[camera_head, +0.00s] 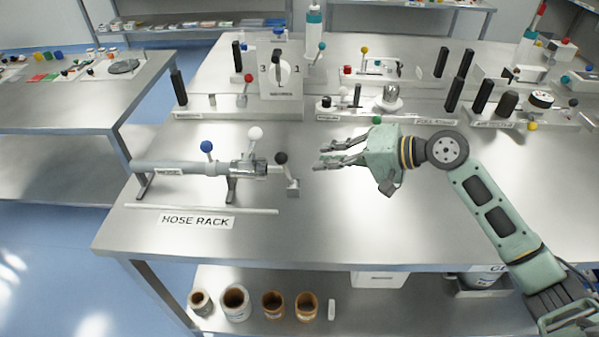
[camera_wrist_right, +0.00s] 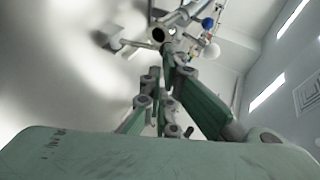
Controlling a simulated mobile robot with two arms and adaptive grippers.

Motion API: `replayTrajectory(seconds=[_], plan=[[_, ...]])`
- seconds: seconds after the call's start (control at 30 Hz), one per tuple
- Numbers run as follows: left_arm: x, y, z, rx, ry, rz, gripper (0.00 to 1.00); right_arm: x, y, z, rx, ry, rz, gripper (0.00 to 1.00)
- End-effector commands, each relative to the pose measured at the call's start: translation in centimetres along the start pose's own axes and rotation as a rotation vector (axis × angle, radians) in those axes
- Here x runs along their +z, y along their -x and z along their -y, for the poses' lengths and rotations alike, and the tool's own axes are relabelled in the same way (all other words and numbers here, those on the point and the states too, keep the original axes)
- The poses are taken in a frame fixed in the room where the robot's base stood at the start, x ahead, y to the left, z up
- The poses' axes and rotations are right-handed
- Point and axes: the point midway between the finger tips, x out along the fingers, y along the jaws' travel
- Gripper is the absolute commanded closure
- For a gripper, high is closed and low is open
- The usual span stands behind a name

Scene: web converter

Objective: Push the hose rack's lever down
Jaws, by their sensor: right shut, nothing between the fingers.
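The hose rack (camera_head: 190,168) is a grey horizontal pipe on legs at the left of the table, above its HOSE RACK label. Levers stand on it with a blue ball (camera_head: 207,146), a white ball (camera_head: 255,133) and, at the right end, a dark ball (camera_head: 281,158). I cannot tell which is the task's lever. My right gripper (camera_head: 319,157) is shut and empty, right of the dark ball and apart from it. My left gripper is out of view.
A thin rod (camera_head: 205,209) lies in front of the rack. Panels with dark handles and coloured knobs stand behind, including a 3–1 dial (camera_head: 279,72). The table front (camera_head: 370,230) is clear. Several brown jars (camera_head: 236,303) stand on the lower shelf.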

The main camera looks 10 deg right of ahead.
Motion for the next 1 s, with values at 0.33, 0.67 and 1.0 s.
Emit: replayTrajectory(seconds=[0.33,0.67,1.0], plan=[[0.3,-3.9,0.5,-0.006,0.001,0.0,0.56,-2.7,5.8,1.7,0.019,0.007,0.145,1.0],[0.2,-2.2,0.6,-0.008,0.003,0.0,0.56,-1.9,1.3,2.2,0.014,0.004,0.152,1.0],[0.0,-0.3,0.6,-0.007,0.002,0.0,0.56,-1.0,-5.4,2.0,0.015,0.003,0.149,1.0]])
